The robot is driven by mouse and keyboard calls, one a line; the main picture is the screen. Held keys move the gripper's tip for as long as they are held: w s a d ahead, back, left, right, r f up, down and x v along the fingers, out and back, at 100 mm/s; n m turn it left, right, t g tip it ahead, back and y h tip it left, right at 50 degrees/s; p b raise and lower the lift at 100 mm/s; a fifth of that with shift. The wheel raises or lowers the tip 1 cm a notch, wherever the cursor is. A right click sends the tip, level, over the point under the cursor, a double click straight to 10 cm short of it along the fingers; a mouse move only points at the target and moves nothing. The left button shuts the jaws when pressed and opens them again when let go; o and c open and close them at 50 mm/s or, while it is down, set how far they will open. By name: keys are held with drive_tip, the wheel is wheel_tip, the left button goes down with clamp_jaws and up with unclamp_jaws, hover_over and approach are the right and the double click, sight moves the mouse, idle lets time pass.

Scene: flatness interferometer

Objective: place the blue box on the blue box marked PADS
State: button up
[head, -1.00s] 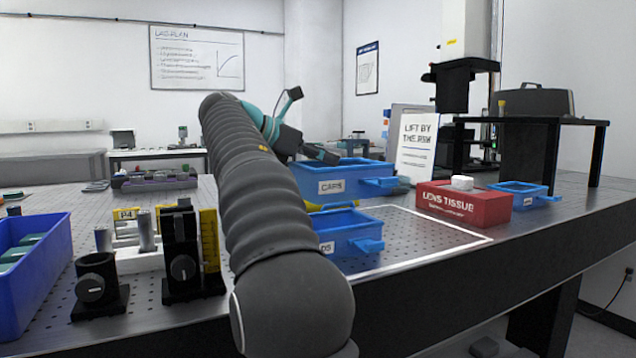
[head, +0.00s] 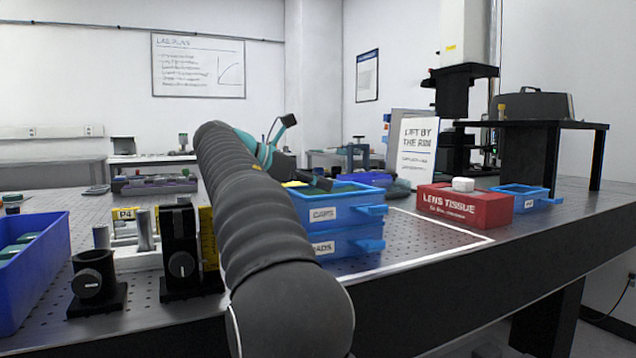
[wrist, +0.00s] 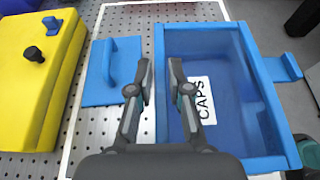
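The blue box labelled CAPS (head: 322,213) sits level above the blue box marked PADS (head: 350,243) in the head view, with no clear gap between them. In the wrist view the CAPS box (wrist: 232,130) looks empty inside. My gripper (wrist: 160,80) straddles its left wall in that view, one finger inside and one outside, close against the wall. The PADS box is hidden under the CAPS box in the wrist view.
A blue panel with a handle (wrist: 112,75) and a yellow case (wrist: 35,75) lie left of the boxes in the wrist view. A red LENS TISSUE box (head: 463,207) and a small blue tray (head: 520,192) stand to the right. White-outlined bench space is clear in front.

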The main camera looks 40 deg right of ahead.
drive_tip(key=shift+o, duration=0.7)
drive_tip(key=shift+r, duration=0.15)
drive_tip(key=p+v, duration=0.2)
drive_tip(key=v, duration=1)
idle(0.6)
